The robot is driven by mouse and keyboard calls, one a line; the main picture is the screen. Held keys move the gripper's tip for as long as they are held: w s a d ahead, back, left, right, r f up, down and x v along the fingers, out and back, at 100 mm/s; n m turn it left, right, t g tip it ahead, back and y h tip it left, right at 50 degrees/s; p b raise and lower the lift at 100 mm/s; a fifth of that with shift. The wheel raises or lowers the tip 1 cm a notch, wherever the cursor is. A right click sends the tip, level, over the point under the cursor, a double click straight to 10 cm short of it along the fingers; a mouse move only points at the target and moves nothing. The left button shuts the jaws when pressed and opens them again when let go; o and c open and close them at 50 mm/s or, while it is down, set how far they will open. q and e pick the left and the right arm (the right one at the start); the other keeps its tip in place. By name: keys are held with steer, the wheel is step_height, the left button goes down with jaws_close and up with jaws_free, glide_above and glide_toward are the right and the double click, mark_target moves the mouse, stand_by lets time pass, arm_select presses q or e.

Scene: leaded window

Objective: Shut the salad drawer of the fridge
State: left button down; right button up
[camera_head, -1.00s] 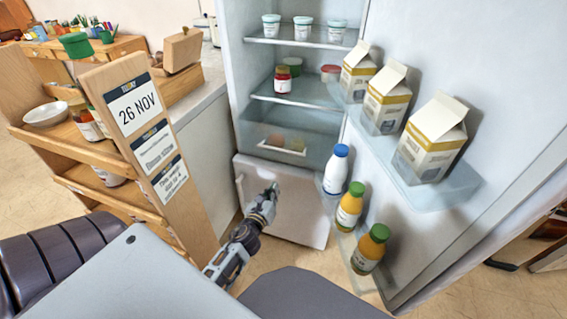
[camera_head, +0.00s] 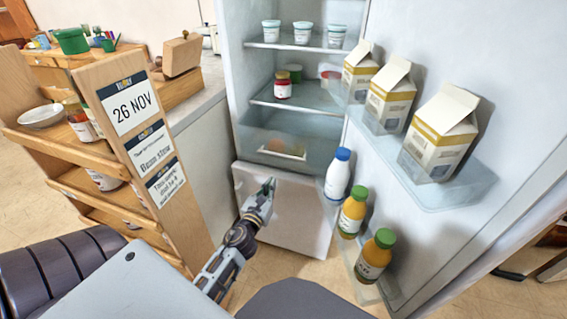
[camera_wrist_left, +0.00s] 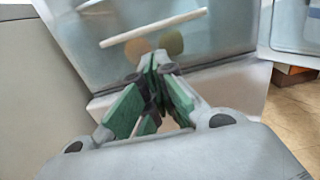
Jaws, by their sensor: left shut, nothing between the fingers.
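The salad drawer (camera_head: 262,151) is the clear, bluish box low in the open fridge, with a pale bar handle (camera_head: 281,154) on its front. Orange and greenish round shapes show through it. I cannot tell how far out it stands. My left gripper (camera_head: 268,186) is shut and empty, just below the drawer, in front of the white lower panel (camera_head: 298,208). In the left wrist view the green-padded fingers (camera_wrist_left: 155,62) point up at the lower part of the drawer front, and the handle (camera_wrist_left: 152,27) lies beyond them. I cannot tell whether they touch it. My right gripper is not in view.
The open fridge door (camera_head: 500,70) on the right holds cartons (camera_head: 437,132) and bottles (camera_head: 351,210) close to the drawer's right side. A wooden shelf unit (camera_head: 105,155) stands left. Shelves above the drawer hold white cups (camera_head: 302,32) and a red jar (camera_head: 282,86).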

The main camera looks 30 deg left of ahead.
arm_select(q)
steer(key=shift+w, duration=1.1)
glide_toward(284, 162)
steer(key=shift+w+r, duration=1.3)
steer(key=shift+w, duration=1.25)
steer(key=shift+w+a+b, duration=0.3)
steer(key=shift+w+a, duration=0.2)
steer(key=shift+w, duration=0.5)
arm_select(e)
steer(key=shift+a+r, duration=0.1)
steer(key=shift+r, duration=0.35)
arm_select(q)
steer(key=shift+w, duration=0.1)
